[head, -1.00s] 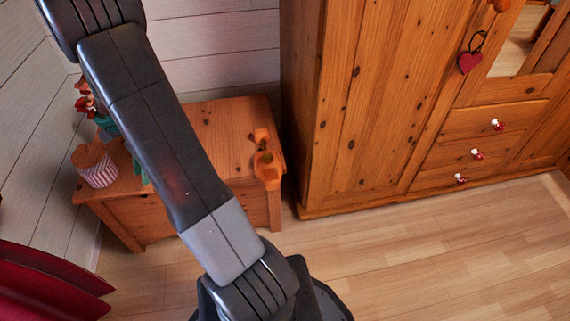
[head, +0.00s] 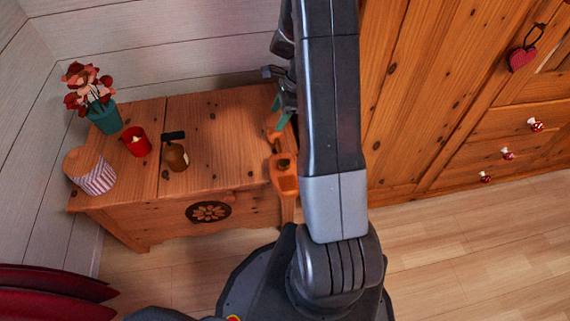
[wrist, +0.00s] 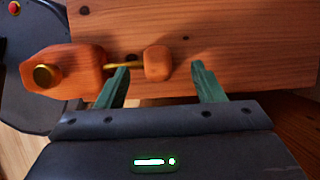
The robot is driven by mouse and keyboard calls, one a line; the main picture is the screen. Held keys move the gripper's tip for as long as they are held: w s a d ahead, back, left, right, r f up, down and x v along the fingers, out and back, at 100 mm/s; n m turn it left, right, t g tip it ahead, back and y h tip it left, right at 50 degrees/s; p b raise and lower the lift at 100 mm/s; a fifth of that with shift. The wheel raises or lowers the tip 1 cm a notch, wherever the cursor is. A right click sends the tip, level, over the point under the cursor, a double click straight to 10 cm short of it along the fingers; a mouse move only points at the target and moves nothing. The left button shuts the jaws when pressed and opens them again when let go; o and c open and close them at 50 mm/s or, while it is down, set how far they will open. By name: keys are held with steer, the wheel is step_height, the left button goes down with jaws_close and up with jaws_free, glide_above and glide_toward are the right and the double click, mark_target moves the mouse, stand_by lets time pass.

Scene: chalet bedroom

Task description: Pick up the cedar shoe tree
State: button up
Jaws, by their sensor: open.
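The cedar shoe tree (head: 285,178) is an orange wooden piece at the right end of the chest top, partly hidden by my arm in the head view. The wrist view shows its wide front block (wrist: 72,68) with a brass knob at left, a thin brass rod, and a small heel block (wrist: 157,63). My gripper (wrist: 160,68) is open, with green fingers on either side of the heel block. The left finger is close to the rod; I cannot tell whether it touches. In the head view my gripper (head: 284,105) is partly hidden beside my arm.
A tall wardrobe (head: 415,100) stands at right.

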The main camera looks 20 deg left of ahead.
mark_target(272, 129)
steer(key=b+x, duration=0.1)
steer(key=x, duration=0.2)
steer(key=shift+f, duration=0.3)
steer(key=b+x, duration=0.2)
steer(key=x, duration=0.2)
steer(key=shift+s+d+f, duration=0.1)
steer(key=shift+s+f, duration=0.05)
steer(key=shift+s, duration=0.1)
steer(key=shift+s+a+f, duration=0.1)
steer(key=shift+a+f, duration=0.1)
steer(key=shift+f, duration=0.1)
steer(key=c, duration=1.3)
steer(key=shift+r, duration=0.15)
